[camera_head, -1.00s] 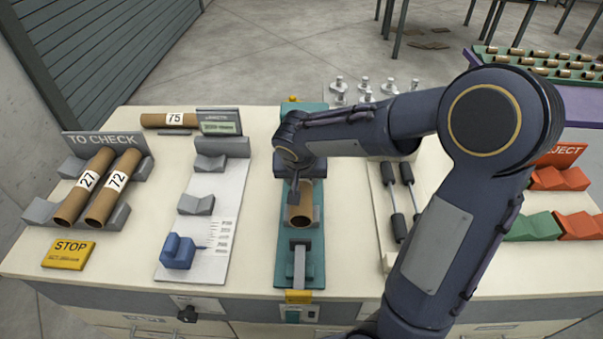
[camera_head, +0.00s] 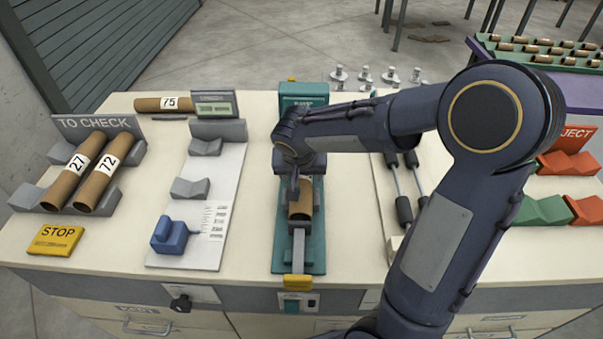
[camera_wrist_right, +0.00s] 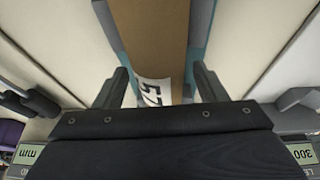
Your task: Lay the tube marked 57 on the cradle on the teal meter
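The tube marked 57 (camera_head: 301,204) is a brown cardboard tube lying lengthwise over the teal meter (camera_head: 312,256), in the middle of the table. Its white label shows in the right wrist view (camera_wrist_right: 153,91). My right gripper (camera_head: 297,188) is down over the tube, with a finger on each side of it. In the wrist view a strip of teal shows between the tube and the right-hand finger, so the fingers look open around it. The cradle under the tube is mostly hidden by the tube and my wrist. My left gripper is not in view.
Left of the meter is a white board with grey cradles (camera_head: 190,188) and a blue block (camera_head: 175,235). Tubes 27 (camera_head: 68,182) and 72 (camera_head: 104,184) lie in the TO CHECK rack; tube 75 (camera_head: 163,104) lies behind. Red reject cradles (camera_head: 568,164) stand at right.

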